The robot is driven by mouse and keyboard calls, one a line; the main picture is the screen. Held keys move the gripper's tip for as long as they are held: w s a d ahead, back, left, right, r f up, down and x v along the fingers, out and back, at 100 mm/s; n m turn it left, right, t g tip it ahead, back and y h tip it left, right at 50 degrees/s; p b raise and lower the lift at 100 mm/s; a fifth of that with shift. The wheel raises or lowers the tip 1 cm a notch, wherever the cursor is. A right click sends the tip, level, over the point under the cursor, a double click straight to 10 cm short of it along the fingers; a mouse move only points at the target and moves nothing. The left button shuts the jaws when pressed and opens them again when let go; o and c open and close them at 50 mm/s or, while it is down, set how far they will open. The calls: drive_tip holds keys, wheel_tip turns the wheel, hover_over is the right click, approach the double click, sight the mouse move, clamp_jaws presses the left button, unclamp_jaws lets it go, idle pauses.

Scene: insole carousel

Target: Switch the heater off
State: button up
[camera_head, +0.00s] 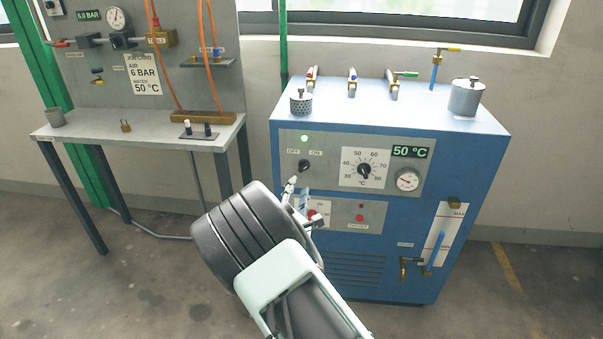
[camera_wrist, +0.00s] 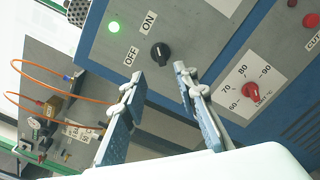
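The blue heater cabinet (camera_head: 400,230) stands at the right in the head view, with a grey panel on its front. A black rotary switch (camera_head: 304,165) sits under the OFF and ON labels; it also shows in the wrist view (camera_wrist: 160,53). Its pointer mark is small and seems to face the ON side. The green lamp (camera_head: 304,138) beside the labels is lit. My gripper (camera_head: 297,187) is open and empty just in front of the panel, slightly below the switch. In the wrist view the switch lies just beyond and between the two fingertips (camera_wrist: 157,78).
A temperature dial (camera_head: 364,170) and a 50 °C display (camera_head: 410,152) are right of the switch. A lower panel has a red knob (camera_head: 312,214), partly behind my gripper, and a red button (camera_head: 360,218). A workbench (camera_head: 150,134) stands left. Valves and canisters stand on the cabinet top.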

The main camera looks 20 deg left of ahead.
sight(303, 169)
drive_tip(key=b+x, duration=0.1)
drive_tip(key=x, duration=0.8)
drive_tip(key=shift+w, duration=0.25)
drive_tip(key=shift+c, duration=0.5)
clamp_jaws()
